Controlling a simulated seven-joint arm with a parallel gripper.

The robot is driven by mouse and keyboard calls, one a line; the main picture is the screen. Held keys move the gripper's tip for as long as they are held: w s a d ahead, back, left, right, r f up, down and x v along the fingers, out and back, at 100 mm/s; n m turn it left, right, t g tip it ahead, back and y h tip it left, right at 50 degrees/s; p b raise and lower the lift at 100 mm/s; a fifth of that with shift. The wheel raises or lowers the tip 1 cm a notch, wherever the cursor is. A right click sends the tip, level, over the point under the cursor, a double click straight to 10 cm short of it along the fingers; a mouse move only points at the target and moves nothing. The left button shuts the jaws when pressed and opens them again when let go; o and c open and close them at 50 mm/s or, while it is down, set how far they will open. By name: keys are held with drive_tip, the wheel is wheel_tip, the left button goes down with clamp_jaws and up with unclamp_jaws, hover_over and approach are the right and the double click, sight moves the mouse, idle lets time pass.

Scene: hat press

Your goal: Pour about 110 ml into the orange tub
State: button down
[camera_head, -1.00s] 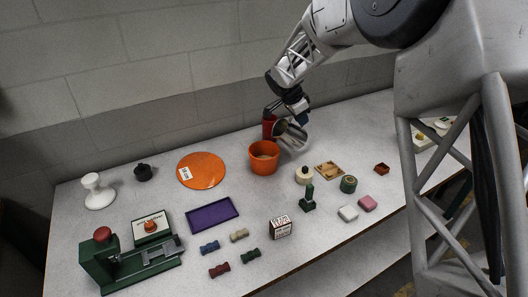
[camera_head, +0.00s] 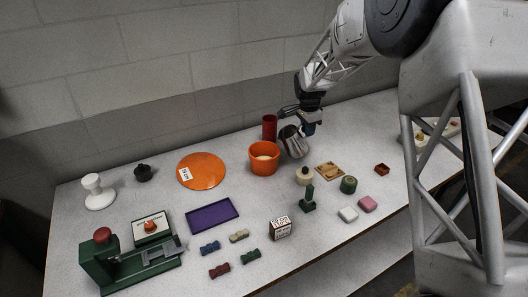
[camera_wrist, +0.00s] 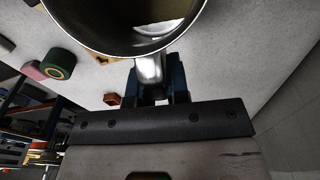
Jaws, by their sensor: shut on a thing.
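The orange tub (camera_head: 264,167) stands upright at the back middle of the table, with something pale inside. My gripper (camera_head: 307,128) is shut on the handle of a shiny metal jug (camera_head: 293,143), just right of the tub. The jug appears slightly tilted, and its mouth is apart from the tub's middle. In the wrist view, my gripper (camera_wrist: 156,82) grips the jug's handle, and the jug (camera_wrist: 110,40) shows a bright patch inside its rim. I cannot tell how much the jug holds.
A red cup (camera_head: 269,126) stands behind the tub. An orange disc (camera_head: 202,172) lies to its left and a purple tray (camera_head: 212,214) in front-left. A cream round pot (camera_head: 304,176), a wooden tray (camera_head: 329,171) and a green stamp (camera_head: 308,200) are front-right.

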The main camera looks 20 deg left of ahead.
drive_tip(key=shift+w+d+f+g+y, duration=0.35)
drive_tip(key=shift+f+y, duration=0.1)
drive_tip(key=shift+f, duration=0.2)
drive_tip(key=shift+w+d+f+g+y, duration=0.3)
drive_tip(key=shift+d+f+y, duration=0.1)
drive_tip(key=shift+f, duration=0.2)
drive_tip(key=shift+w+d+f+g+y, duration=0.25)
drive_tip(key=shift+d+f+g+y, duration=0.15)
drive_tip(key=shift+f, duration=0.25)
drive_tip(key=shift+w+d+f+g+y, duration=0.15)
drive_tip(key=shift+f+g+y, duration=0.15)
drive_tip(key=shift+f+y, duration=0.1)
drive_tip(key=shift+w+d+f+g+y, duration=0.15)
drive_tip(key=shift+f+g+y, duration=0.1)
drive_tip(key=shift+f+y, duration=0.15)
